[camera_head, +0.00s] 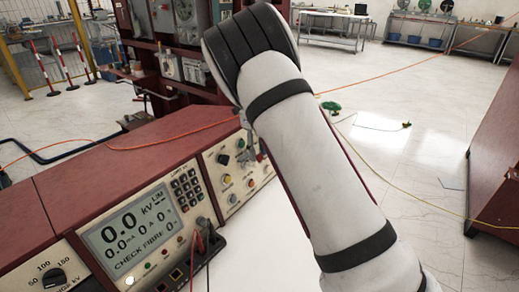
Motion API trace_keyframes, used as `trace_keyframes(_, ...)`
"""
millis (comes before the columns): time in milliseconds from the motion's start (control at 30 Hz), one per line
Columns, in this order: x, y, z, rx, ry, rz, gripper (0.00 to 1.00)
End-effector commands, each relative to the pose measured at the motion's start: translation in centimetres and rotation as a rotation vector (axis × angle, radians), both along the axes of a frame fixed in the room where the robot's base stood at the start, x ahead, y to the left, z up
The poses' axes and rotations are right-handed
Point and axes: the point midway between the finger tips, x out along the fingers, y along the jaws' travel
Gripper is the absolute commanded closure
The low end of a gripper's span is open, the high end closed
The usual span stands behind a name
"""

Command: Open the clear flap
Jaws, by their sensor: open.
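The clear flap cannot be made out; it may be hidden behind my arm or too small to tell. The control panel (216,172) with a black knob and several coloured buttons is on the sloped front of the red console, left of my arm. My white arm rises from the lower right to a dark elbow and covers the panel's right end. Small grey parts, apparently the edge of my gripper (250,142), show beside the arm at the panel's upper right. Most of the gripper is hidden, and its contact with anything cannot be told.
A display panel (136,232) reading 0.0 kV, with a keypad, is on the console to the left. Red and black leads (199,243) plug in below it. A red cabinet (494,160) stands at right. An orange cable crosses the console; the white floor behind is largely clear.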

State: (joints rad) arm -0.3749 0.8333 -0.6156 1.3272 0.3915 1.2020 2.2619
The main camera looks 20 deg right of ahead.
Motion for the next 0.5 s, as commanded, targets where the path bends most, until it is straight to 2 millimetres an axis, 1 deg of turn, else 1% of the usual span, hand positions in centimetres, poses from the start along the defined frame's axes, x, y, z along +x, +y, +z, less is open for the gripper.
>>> trace_keyframes(167,0.3,0.2,2.3,-0.001,-0.004,0.001,0.57)
trace_keyframes(400,0.8,0.4,7.2,-0.001,-0.006,-0.001,0.57)
trace_keyframes(500,1.0,0.5,9.0,-0.002,-0.006,0.001,0.57)
